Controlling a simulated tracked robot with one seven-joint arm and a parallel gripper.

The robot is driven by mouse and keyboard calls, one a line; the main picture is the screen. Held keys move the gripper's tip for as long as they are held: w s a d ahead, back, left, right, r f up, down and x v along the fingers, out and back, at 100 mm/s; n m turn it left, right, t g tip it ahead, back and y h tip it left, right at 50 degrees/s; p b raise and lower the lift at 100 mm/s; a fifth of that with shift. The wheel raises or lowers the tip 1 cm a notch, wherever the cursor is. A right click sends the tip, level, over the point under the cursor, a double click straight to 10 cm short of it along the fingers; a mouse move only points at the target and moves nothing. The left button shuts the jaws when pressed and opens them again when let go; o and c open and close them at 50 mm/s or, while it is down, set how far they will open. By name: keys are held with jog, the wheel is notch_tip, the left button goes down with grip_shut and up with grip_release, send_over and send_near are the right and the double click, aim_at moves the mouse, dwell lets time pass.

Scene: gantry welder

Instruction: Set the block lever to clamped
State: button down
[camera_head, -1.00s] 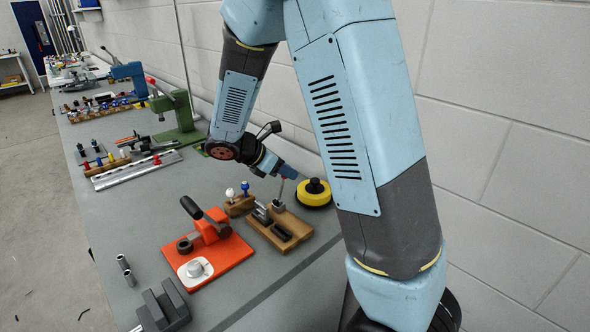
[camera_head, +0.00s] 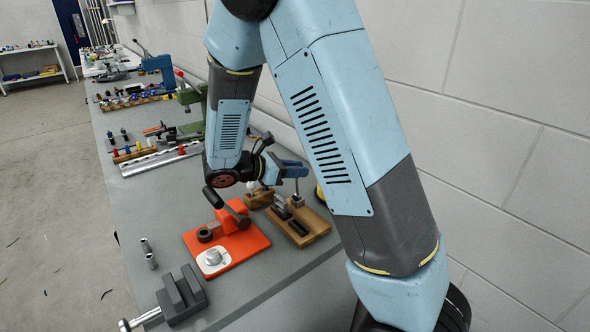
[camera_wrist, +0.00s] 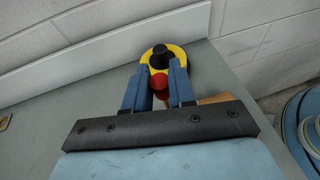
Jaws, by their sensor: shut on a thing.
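The block lever's thin metal stem (camera_head: 297,196) stands roughly upright at the back of a brown wooden block (camera_head: 311,220). My gripper (camera_head: 301,170) is at the top of this stem, its blue fingers nearly level. In the wrist view, my gripper (camera_wrist: 157,76) is shut on a round red knob (camera_wrist: 159,83) between the two fingers. The fingers hide the knob in the head view. I cannot read any clamped or open marking.
An orange base (camera_head: 235,245) with a black-handled lever stands left of the block. A dark grey vise (camera_head: 182,296) is nearer. A yellow disc with a black knob (camera_wrist: 163,57) lies beyond my fingertips. The wall runs close behind the bench.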

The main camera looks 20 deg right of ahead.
jog(key=shift+a, duration=0.1)
jog(key=c, duration=1)
grip_release()
jog(key=v, duration=1.3)
jog(key=shift+a, duration=0.3)
jog(key=shift+r, duration=0.1)
